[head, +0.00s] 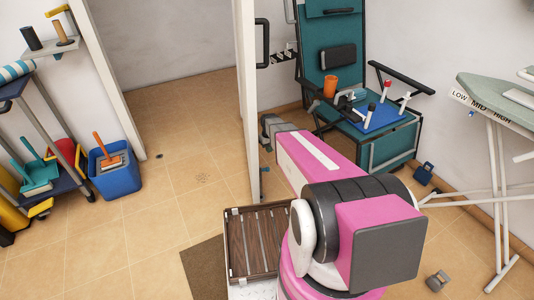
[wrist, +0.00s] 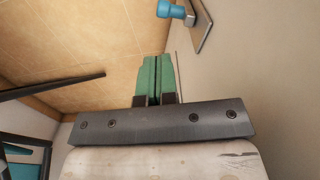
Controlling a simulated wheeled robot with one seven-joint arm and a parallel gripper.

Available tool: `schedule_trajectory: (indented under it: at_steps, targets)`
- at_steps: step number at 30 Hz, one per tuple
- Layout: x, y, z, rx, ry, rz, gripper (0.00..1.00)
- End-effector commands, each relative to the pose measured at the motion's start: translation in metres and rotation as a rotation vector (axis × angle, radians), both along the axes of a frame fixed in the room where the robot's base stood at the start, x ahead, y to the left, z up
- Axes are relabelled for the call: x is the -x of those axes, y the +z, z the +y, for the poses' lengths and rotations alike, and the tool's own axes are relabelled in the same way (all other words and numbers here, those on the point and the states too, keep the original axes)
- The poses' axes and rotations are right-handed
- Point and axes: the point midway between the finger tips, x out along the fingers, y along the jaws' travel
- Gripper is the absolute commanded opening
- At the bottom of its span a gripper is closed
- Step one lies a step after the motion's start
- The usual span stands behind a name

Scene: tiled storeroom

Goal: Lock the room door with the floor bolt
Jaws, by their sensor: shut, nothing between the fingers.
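The room door (head: 246,100) stands open, seen nearly edge-on, with a black pull handle (head: 262,43) on its right face. In the wrist view, a blue knob (wrist: 172,10) on a metal plate (wrist: 202,27) is fixed to a pale upright surface, apparently the door's face; it looks like the floor bolt. The plate is cut off by the top edge. My gripper (wrist: 157,62) has its green fingers shut and empty, a little short of the knob and not touching it.
The doorway floor (head: 190,130) is clear, with a small dark spot (head: 159,155) on it. A blue bucket (head: 115,175) stands left of the doorway. A green chair (head: 335,60) holding a blue tray is behind my arm. A slatted crate (head: 228,245) and brown mat (head: 203,270) lie in front.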

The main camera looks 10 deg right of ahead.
Motion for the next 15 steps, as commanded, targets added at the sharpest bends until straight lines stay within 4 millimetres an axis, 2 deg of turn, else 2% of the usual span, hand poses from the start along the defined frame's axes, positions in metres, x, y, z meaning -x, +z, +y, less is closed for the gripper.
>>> schedule_trajectory:
  at_steps: [6, 15]
  targets:
    - [-0.001, -0.042, 0.000, 0.000, -0.001, 0.003, 0.00]
    - [-0.001, -0.095, 0.000, 0.000, -0.001, 0.002, 0.00]
